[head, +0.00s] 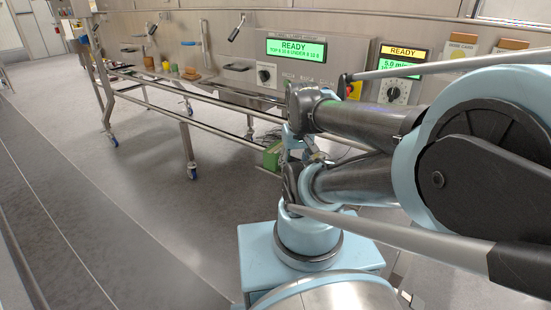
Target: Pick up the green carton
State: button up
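A green box-like thing (271,155) shows just left of my arm, low by the conveyor's legs. My arm covers its right side, so I cannot tell whether it is the green carton. My folded arm fills the right half of the head view. A few small metallic parts show among its links, perhaps my gripper (316,152). Its fingers are not clear, and I cannot tell whether it is open or shut or holds anything.
A steel conveyor frame (160,103) on blue-wheeled legs runs along the back wall. Several small yellow and brown items (190,73) sit on its far part. A green READY display (296,49) and a second panel (404,58) are above. The grey floor (120,200) at left is clear.

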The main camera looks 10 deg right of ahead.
aim_at(271, 154)
jog(key=u, duration=1.35)
jog(key=k, duration=0.8)
jog(key=z, duration=1.05)
